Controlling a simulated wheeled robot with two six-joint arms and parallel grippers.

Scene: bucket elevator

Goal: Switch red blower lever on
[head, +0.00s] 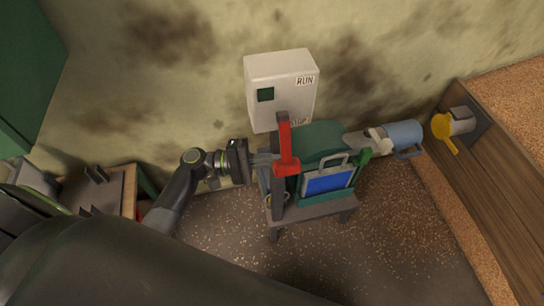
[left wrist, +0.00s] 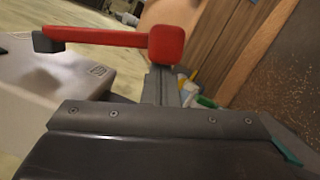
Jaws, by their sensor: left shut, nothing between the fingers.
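The red blower lever (head: 285,135) stands in front of the white box, with its red block (head: 287,167) low and its dark tip at the top, near the STOP label. A dark post (head: 278,198) is below the block. My left gripper (head: 268,158) is shut and empty, just left of the red block; whether it touches cannot be told. In the left wrist view the lever (left wrist: 105,37) runs left from its red block to a dark tip, beyond my gripper body. My right gripper is not in view.
The white box (head: 281,75) with RUN and STOP labels is on the wall behind. A green machine with a blue-panelled container (head: 328,183) stands right of the lever. A yellow handle (head: 444,128) is on the wooden wall at right. Floor in front is clear.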

